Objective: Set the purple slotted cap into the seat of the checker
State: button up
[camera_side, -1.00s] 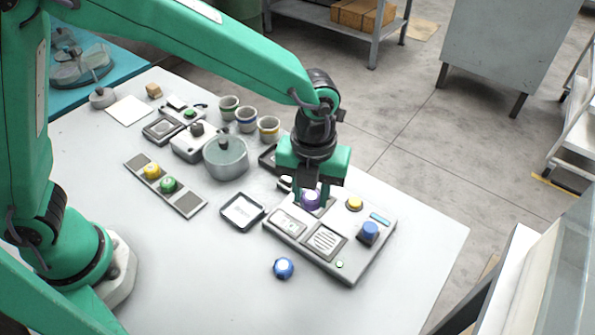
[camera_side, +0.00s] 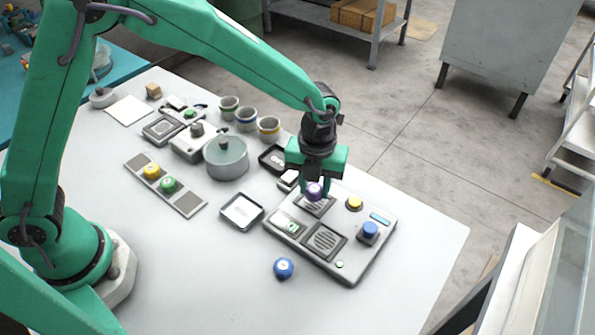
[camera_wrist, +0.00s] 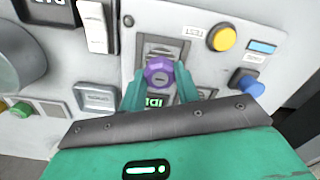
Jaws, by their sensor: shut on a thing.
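The purple slotted cap (camera_side: 314,191) is held between the fingertips of my gripper (camera_side: 315,186). In the wrist view the cap (camera_wrist: 159,72) sits between the two green fingertips (camera_wrist: 160,88), its top facing the camera. The checker (camera_side: 356,262) is a light grey panel with a yellow button, a blue knob and grilled plates. The cap is over the checker's upper left plate (camera_side: 312,209), which shows partly below it. In the wrist view that slotted plate (camera_wrist: 160,48) shows behind the cap. The fingers and cap hide part of it, and contact cannot be told.
The yellow button (camera_side: 354,203) and blue knob (camera_side: 368,231) stand up on the checker. A blue cap (camera_side: 283,268) lies in front. A shallow tray (camera_side: 241,211), a round pot (camera_side: 226,158) and several cups are to the left.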

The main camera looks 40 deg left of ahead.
aim_at(314, 188)
jog(key=shift+f, duration=0.95)
jog(key=shift+f, duration=0.5)
jog(key=o, duration=0.9)
jog(key=shift+f, duration=0.1)
jog(key=shift+o, duration=0.2)
notch_tip(314, 188, up, 13)
jog(key=shift+f, duration=0.2)
jog(key=shift+r, duration=0.3)
